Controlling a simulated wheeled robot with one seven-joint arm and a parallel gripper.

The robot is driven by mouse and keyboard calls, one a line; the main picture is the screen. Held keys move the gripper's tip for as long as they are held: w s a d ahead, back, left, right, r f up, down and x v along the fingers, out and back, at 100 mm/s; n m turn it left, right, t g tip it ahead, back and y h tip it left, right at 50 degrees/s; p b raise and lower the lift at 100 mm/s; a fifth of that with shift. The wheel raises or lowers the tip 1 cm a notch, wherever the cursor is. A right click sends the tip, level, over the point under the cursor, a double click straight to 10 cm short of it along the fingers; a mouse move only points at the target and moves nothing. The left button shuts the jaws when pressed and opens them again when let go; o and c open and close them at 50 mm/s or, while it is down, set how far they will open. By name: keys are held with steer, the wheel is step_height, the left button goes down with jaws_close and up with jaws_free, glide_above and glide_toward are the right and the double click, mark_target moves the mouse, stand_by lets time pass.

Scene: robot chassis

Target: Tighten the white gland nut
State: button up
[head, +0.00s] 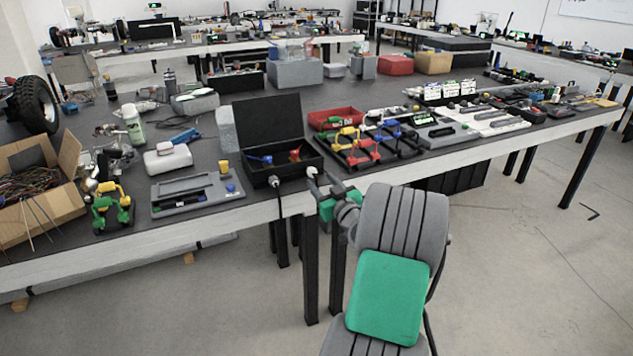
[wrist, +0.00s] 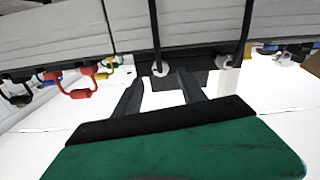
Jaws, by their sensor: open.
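Two white gland nuts sit on the front wall of an open black box (head: 262,128). One white gland nut (head: 274,181) is on the left and the other white gland nut (head: 311,172) is on the right in the head view. My gripper (head: 320,182) is just in front of the right one, jaws open. In the wrist view, which looks upside down, one gland nut (wrist: 160,69) lies between the tips of my gripper (wrist: 159,76). I cannot tell whether the fingers touch it. The other gland nut (wrist: 222,62) is right of the fingers. A dark cable runs from each nut.
The box stands at the front edge of a long grey table (head: 205,207). A grey tray (head: 197,192) is left of it. A red-framed holder (head: 352,150) and a red bin (head: 335,117) are right of it. The floor in front is clear on the right.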

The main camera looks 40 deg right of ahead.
mark_target(314, 173)
steer(key=x, duration=0.4)
jaws_close()
stand_by(0.4)
